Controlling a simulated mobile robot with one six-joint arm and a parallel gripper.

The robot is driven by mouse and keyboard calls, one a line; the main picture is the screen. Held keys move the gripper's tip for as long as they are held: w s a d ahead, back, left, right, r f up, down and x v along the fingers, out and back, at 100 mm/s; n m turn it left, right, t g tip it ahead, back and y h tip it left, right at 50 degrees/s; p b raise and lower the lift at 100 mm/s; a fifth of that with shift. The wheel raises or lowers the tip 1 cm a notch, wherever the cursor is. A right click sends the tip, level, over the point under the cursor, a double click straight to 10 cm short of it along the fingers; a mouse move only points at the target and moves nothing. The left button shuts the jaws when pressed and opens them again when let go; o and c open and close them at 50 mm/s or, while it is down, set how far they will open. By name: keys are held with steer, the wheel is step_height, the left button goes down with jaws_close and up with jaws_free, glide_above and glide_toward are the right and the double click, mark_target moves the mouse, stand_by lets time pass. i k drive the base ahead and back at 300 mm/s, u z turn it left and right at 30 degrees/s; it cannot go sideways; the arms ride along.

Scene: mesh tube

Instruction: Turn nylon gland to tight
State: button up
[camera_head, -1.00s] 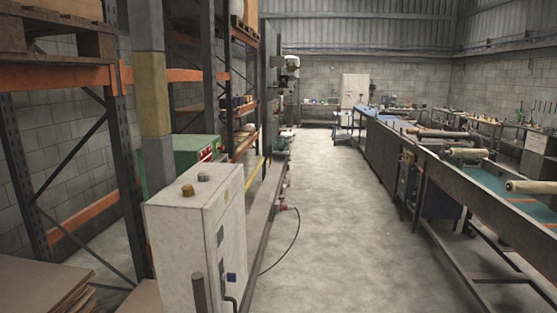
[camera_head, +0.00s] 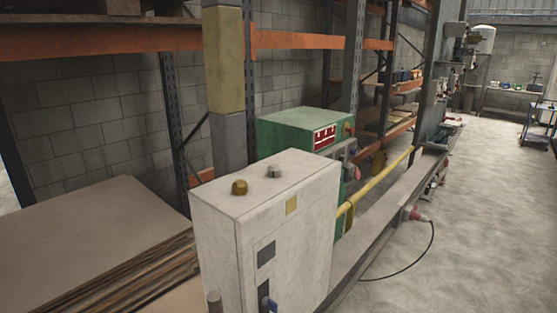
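A white control cabinet (camera_head: 215,225) stands in the lower middle of the head view. Two small fittings sit upright on its top. The nearer, left one is a brass-coloured gland (camera_head: 240,187). The farther, right one is a grey gland (camera_head: 274,171), which looks like the nylon one. They stand apart from each other. They are too small for me to tell how tight either one is. My gripper is not in view.
A stack of brown sheets (camera_head: 90,235) lies left of the cabinet. A green machine (camera_head: 300,130) and a yellow rail (camera_head: 380,180) are behind it. A post (camera_head: 225,60) rises close behind the cabinet. A black cable (camera_head: 425,255) crosses the otherwise open floor at right.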

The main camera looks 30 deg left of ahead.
mark_target(274, 172)
steer(key=u, duration=0.55)
steer(key=i, duration=0.85)
steer(key=u, duration=0.4)
steer(key=k, duration=0.85)
steer(key=u, duration=0.2)
steer(key=i, duration=0.8)
